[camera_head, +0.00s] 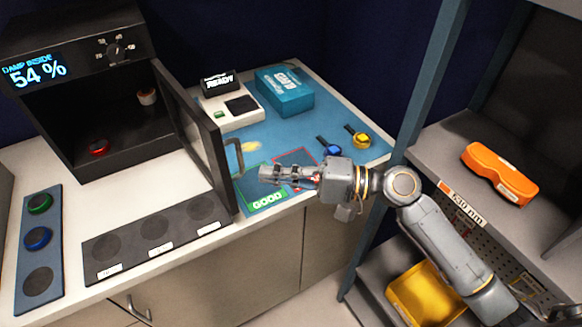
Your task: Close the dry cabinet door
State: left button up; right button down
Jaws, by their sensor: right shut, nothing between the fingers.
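The dry cabinet (95,75) stands at the back left of the counter, with a display reading "DAMP INSIDE 54 %". Its dark framed door (197,135) is swung wide open towards the front. A grey handle (236,157) sits on the door's right-hand face. Inside the cabinet are a red-ringed item (98,147) and a small pale-topped item (147,97). My right gripper (264,174) is shut and empty, to the right of the door and a little right of the handle, apart from it as far as I can see. My left gripper is not in view.
A blue mat (318,112) carries a blue box (284,92), a white device (238,112) and blue and yellow ringed items. A dark tray (150,232) and a blue strip (38,262) lie in front. Shelving with an orange case (499,174) and yellow bin (428,297) stands right.

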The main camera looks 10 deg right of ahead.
jog(key=shift+p+x, duration=0.65)
jog(key=shift+x, duration=1.65)
jog(key=shift+s, duration=0.1)
